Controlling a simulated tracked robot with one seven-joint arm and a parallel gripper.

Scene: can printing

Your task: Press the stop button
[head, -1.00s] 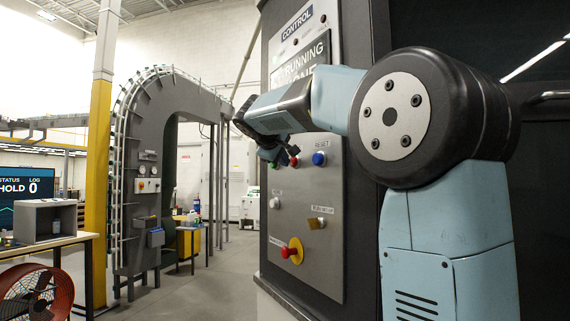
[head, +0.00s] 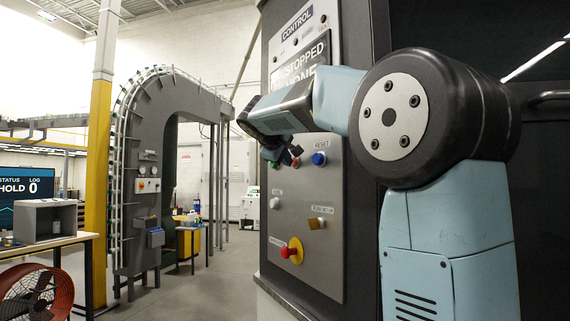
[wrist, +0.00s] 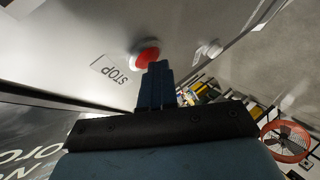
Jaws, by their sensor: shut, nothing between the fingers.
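The red stop button (wrist: 148,52) shows in the wrist view, with the word STOP (wrist: 112,70) printed beside it on the grey panel. My gripper (wrist: 157,66) is shut and empty, its fingertips overlapping the button's lower edge in that view. They are at the button or very close; I cannot tell whether they touch. The panel's display (head: 302,65) reads STOPPED.
A blue reset button (head: 319,159) is just right of my gripper. Lower on the panel are a white knob (head: 276,203), a yellowish switch (head: 316,223) and a red mushroom button (head: 292,251) on a yellow ring. A red fan (head: 35,295) stands at far left.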

